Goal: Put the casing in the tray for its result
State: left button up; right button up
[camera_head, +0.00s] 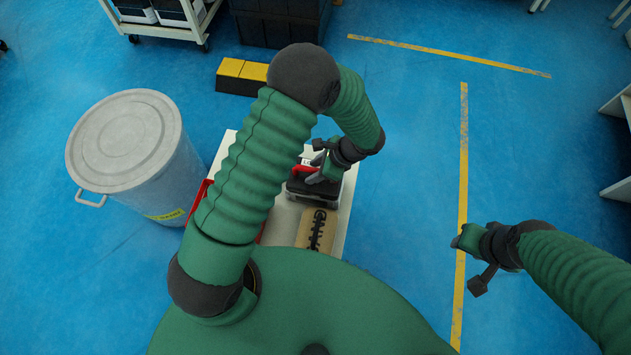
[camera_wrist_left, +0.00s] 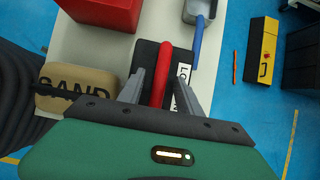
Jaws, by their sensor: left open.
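A black block with a red handle (camera_wrist_left: 166,62) and a white label, partly hidden, lies on the white table (camera_wrist_left: 119,47). I cannot tell whether it is the casing. My left gripper (camera_wrist_left: 164,82) is open, with its fingers on either side of the red handle. In the head view my left gripper (camera_head: 318,172) is low over the dark block, partly behind my arm. A red box or tray (camera_wrist_left: 103,8) is at the upper left of the wrist view; its inside is not visible. My right gripper (camera_head: 466,240) is over the floor, away from the table.
A tan bag marked SAND (camera_wrist_left: 72,88) lies beside the block. A grey object with a blue handle (camera_wrist_left: 197,36) is near the table's edge. A grey lidded bin (camera_head: 125,145) stands left of the table.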

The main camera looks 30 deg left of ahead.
pick_arm(q)
grip_shut()
jog(key=shift+r, duration=0.1)
dwell(1.2)
